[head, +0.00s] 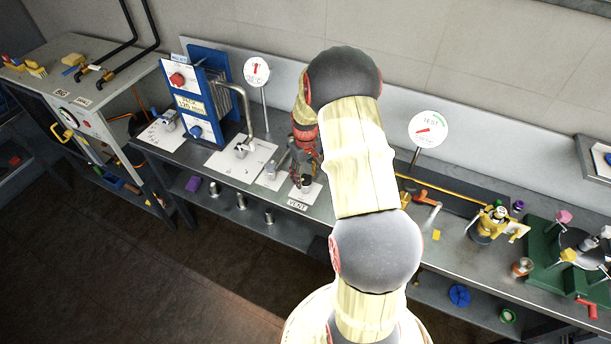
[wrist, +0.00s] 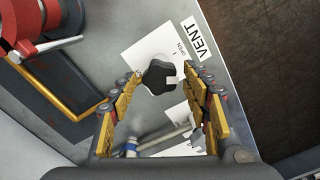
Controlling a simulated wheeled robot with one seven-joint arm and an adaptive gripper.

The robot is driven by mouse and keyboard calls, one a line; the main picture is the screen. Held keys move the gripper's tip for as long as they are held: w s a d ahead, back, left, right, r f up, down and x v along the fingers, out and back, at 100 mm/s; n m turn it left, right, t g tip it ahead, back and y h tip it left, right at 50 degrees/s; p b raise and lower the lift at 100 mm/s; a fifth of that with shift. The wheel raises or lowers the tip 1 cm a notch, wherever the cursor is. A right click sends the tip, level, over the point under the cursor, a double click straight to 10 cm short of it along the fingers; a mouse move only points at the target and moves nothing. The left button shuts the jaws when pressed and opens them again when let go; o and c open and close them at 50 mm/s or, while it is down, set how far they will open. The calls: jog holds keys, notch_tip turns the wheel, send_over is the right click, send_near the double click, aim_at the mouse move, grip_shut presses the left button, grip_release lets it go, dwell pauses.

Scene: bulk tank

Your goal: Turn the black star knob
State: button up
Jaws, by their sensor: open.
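The black star knob (wrist: 158,77) sits on a white plate (wrist: 138,54) beside a VENT label (wrist: 199,38) in the wrist view. A light notch or mark shows on the knob's right side. My gripper (wrist: 162,82) is open, with one yellow-padded finger on each side of the knob. The knob lies between the fingertips with gaps visible; whether it is level with them in depth I cannot tell. In the head view my gripper (head: 306,184) points down above the VENT plate, and it mostly hides the knob.
A metal lever valve (head: 276,166) stands just left of my gripper. A TEST gauge (head: 428,129) rises at the right. A blue plate-pack unit (head: 208,95) stands at the left. A red-handled part (wrist: 30,35) shows at the wrist view's upper left.

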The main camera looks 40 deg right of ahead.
aim_at(306, 179)
jog(key=shift+r, duration=0.1)
notch_tip(306, 179, up, 12)
dwell(0.7)
dwell(0.5)
jog(key=s+a+r+t+b, duration=0.2)
jog(key=s+a+r, duration=0.2)
jog(key=s+a, duration=0.3)
jog(key=s+a+r+n+t+b, duration=0.1)
jog(key=s+a+r, duration=0.4)
jog(key=a, duration=0.7)
jog(key=s+a+r+t+b, duration=0.2)
jog(key=s+a+r+b, duration=0.2)
jog(key=s+a, duration=0.4)
jog(key=a+r, duration=0.1)
jog(key=a, duration=0.1)
jog(key=shift+s+a+t, duration=0.3)
jog(key=shift+s+a, duration=0.05)
jog(key=shift+s, duration=0.05)
